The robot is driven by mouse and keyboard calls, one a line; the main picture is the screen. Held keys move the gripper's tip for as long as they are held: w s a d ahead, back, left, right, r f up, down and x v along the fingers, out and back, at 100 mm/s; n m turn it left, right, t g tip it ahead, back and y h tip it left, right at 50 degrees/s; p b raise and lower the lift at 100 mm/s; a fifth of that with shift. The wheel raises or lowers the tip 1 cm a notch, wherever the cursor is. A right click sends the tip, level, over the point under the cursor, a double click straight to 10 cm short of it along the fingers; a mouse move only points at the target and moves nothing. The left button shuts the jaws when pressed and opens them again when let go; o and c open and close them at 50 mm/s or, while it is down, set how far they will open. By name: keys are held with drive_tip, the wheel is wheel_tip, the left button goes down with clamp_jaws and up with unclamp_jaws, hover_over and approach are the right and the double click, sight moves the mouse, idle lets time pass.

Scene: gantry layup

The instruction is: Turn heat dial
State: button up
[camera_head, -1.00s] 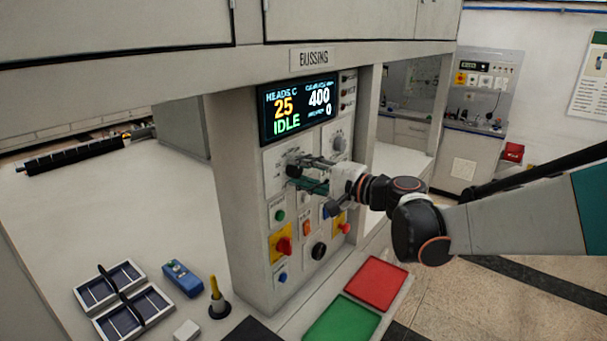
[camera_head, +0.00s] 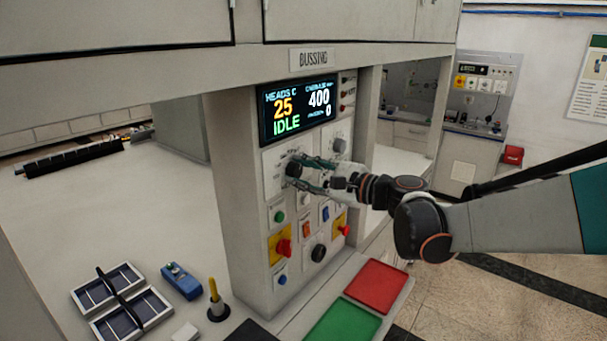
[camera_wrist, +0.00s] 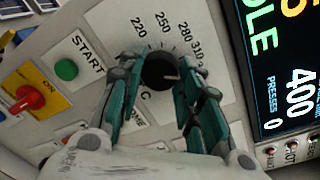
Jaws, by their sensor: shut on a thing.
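The heat dial (camera_wrist: 160,70) is a black round knob with a white pointer line, on a plate marked 220, 250, 280 and 310. In the head view the dial (camera_head: 293,168) sits on the upper left of the control panel, below the display. My gripper (camera_wrist: 161,75) has its two green-grey fingers on either side of the dial, closed on it. In the head view my gripper (camera_head: 300,170) reaches the dial from the right. The display (camera_head: 298,108) reads HEADS C 25, 400, 0 and IDLE.
Below the dial are a green START button (camera_wrist: 66,69), a red knob on yellow (camera_wrist: 27,98), and other switches. A second dial (camera_head: 339,146) sits to the right. Red (camera_head: 376,285) and green (camera_head: 343,322) trays lie in front of the panel.

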idle(0.4)
drive_tip(key=o, duration=1.1)
drive_tip(key=shift+c, duration=0.2)
drive_tip(key=v, duration=1.2)
drive_tip(key=shift+f, duration=0.1)
